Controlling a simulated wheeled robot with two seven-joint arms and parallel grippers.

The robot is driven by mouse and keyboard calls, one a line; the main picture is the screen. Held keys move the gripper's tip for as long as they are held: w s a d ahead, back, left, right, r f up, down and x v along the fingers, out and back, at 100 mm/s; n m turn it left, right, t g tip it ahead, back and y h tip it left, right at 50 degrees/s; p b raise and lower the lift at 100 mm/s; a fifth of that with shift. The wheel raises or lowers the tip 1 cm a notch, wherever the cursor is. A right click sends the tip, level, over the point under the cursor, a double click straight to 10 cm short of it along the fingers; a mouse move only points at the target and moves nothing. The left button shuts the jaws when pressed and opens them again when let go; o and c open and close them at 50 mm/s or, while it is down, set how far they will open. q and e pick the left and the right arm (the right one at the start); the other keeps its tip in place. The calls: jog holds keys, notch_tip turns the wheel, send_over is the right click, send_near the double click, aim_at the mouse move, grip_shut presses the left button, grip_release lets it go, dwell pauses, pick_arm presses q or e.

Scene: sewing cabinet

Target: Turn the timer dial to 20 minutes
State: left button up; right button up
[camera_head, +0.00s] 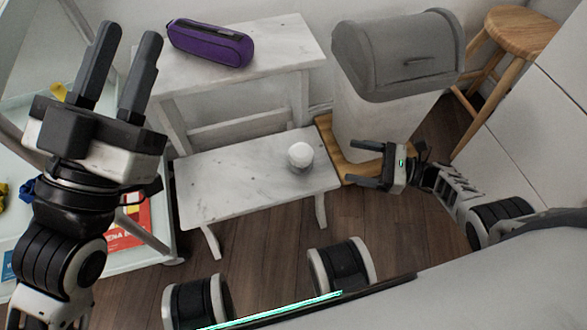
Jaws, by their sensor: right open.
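The timer (301,156) is a small round white-topped object standing on the lower white marble-like surface, near its right end. Its dial markings are too small to read. My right gripper (352,162) is open and empty, to the right of the timer and apart from it, with its fingers pointing left. My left gripper (132,45) is raised at the upper left, fingers pointing up and spread apart with nothing between them. It is far from the timer.
A purple pouch (211,43) lies on the higher white shelf (285,45). A grey lidded bin (392,58) stands behind my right gripper on a wooden base (333,150). A wooden stool (520,28) is at the upper right. A glass cabinet is at the left. The lower surface is clear left of the timer.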

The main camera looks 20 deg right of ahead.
aim_at(294, 150)
jog(key=x, duration=0.5)
jog(key=f+b+x, duration=0.1)
jog(key=x, duration=0.9)
jog(key=shift+f, duration=0.2)
jog(key=shift+w+a, duration=0.2)
jog(key=shift+a, duration=0.25)
jog(key=c, duration=1)
pick_arm(q)
jog(key=m+h, duration=0.1)
jog(key=s+r+m+h, duration=0.1)
jog(key=r+m+h, duration=0.1)
jog(key=shift+s+d+m+g, duration=0.25)
jog(key=shift+s+m+g, duration=0.05)
jog(key=shift+s, duration=0.05)
